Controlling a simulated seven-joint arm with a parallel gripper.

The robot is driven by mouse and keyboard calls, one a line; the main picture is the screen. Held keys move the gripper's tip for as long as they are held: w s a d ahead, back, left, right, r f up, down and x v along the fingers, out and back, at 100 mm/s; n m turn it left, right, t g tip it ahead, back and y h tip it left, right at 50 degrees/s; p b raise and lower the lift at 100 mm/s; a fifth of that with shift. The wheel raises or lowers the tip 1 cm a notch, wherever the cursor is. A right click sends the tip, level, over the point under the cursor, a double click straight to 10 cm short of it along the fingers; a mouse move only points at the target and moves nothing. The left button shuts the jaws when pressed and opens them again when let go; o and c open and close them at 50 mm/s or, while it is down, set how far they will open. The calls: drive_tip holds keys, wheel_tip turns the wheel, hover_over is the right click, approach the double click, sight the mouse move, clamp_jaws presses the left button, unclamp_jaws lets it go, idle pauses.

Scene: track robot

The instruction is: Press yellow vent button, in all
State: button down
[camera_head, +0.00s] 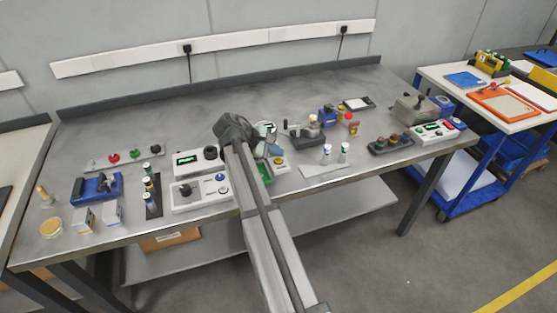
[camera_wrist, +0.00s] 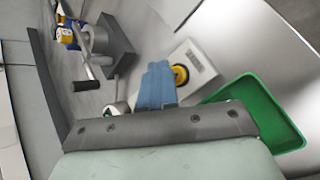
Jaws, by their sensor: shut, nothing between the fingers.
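The yellow vent button (camera_wrist: 181,74) is a round yellow cap with a dark ring on a small white box (camera_wrist: 203,66) in the wrist view. In the head view the button (camera_head: 279,160) and its box (camera_head: 280,169) are small, near the table's middle. My gripper (camera_wrist: 158,68) shows as blue fingers, shut and empty. In the wrist view its tips are just left of the button and overlap the box edge; I cannot tell the height gap or any contact. In the head view the gripper (camera_head: 274,150) is small and partly hidden by my arm.
A green tray (camera_wrist: 290,146) lies beside the button box. A grey device with a crank handle (camera_wrist: 97,40) stands at the upper left of the wrist view.

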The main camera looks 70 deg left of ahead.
sight(276, 161)
drive_tip(key=shift+f, duration=0.8)
idle(1.4)
drive_tip(key=shift+r, duration=0.8)
drive_tip(key=shift+r, duration=0.1)
drive_tip(key=shift+r, duration=2.4)
